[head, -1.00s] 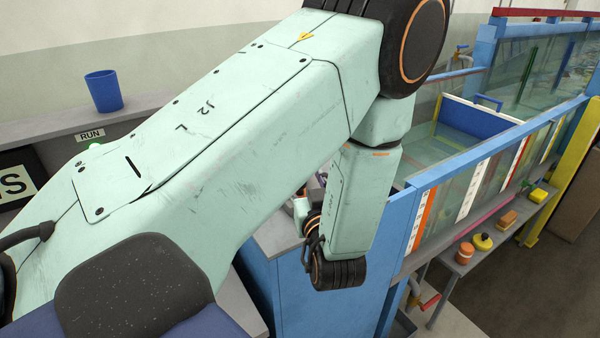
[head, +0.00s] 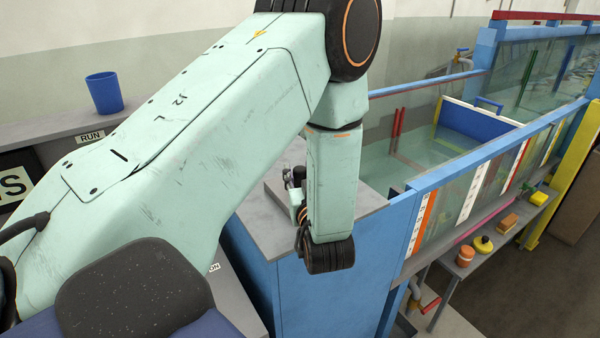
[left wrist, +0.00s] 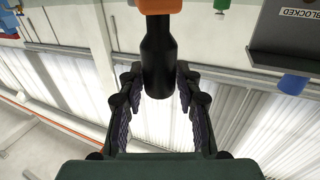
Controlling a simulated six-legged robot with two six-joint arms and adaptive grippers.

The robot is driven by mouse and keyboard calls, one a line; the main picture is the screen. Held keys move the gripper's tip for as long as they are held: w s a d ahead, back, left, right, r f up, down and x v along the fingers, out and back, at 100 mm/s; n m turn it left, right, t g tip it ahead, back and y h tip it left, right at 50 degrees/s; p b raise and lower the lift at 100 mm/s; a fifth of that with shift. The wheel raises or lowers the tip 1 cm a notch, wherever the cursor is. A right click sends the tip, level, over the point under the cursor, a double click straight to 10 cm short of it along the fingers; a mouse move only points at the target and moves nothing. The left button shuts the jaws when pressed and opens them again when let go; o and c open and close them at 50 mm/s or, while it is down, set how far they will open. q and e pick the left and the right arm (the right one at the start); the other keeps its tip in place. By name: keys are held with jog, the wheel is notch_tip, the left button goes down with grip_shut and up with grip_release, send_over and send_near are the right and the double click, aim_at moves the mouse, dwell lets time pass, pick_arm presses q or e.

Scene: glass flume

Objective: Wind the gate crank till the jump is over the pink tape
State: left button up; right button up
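A black handle (left wrist: 158,55) with an orange part (left wrist: 160,5) at its end shows in the left wrist view; it looks like the crank grip. My left gripper (left wrist: 157,82) has its two fingers apart, one on each side of the handle, with gaps showing between. Whether the handle is fully within their reach I cannot tell. In the head view my left arm hides most of this gripper and the crank. A pink strip (head: 470,234) runs low along the flume's glass side (head: 480,185). The water jump cannot be made out. My right gripper is out of view.
A blue cabinet (head: 340,270) with a grey top stands below my arm. Orange and yellow items (head: 482,244) sit on the ledge beside the flume. A blue cup (head: 104,92) stands on the left counter. A sign (left wrist: 298,12) reading BLOCKED shows in the wrist view.

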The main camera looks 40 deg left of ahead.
pick_arm(q)
jog(key=shift+d, duration=0.2)
jog(key=shift+c, duration=1.4)
jog(key=shift+s+a, duration=0.1)
jog(key=shift+a, duration=0.1)
grip_shut()
jog(key=shift+d, duration=0.1)
jog(key=shift+w+d, duration=0.45)
jog(key=shift+w, duration=0.15)
jog(key=o, duration=0.8)
grip_release()
jog(key=shift+w, duration=0.1)
jog(key=shift+c, duration=0.2)
jog(key=shift+r, duration=0.1)
jog(key=r, duration=0.9)
jog(key=shift+s+r, duration=0.1)
jog(key=shift+s, duration=0.1)
jog(key=shift+w+r, duration=0.15)
jog(key=shift+r, duration=0.15)
